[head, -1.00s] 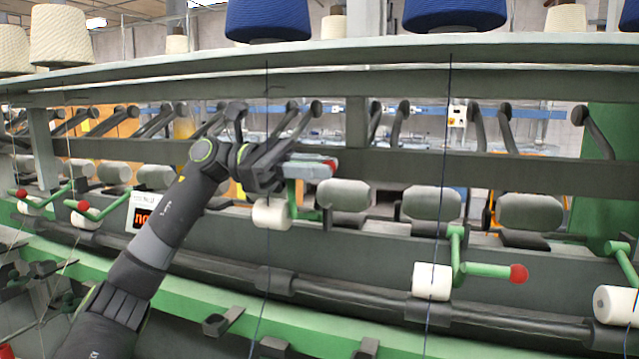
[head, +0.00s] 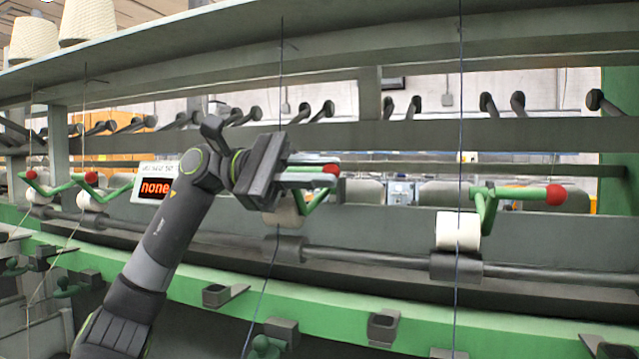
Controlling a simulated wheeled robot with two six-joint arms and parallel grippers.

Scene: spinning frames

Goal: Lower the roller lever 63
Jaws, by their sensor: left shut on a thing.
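My left gripper (head: 312,177) is shut on a green roller lever with a red knob (head: 331,169), in the middle of the head view. The knob shows at the fingertips, and the lever's green bent arm (head: 318,199) shows just below them. The fingers hide part of the lever. My right gripper is not in view.
Another green lever (head: 515,193) with a red knob and a white roller (head: 458,231) is at the right. More red-knobbed levers (head: 91,178) are at the left, near a display (head: 157,187) reading "none". A dark rail (head: 380,262) runs below, and thin yarns hang in front.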

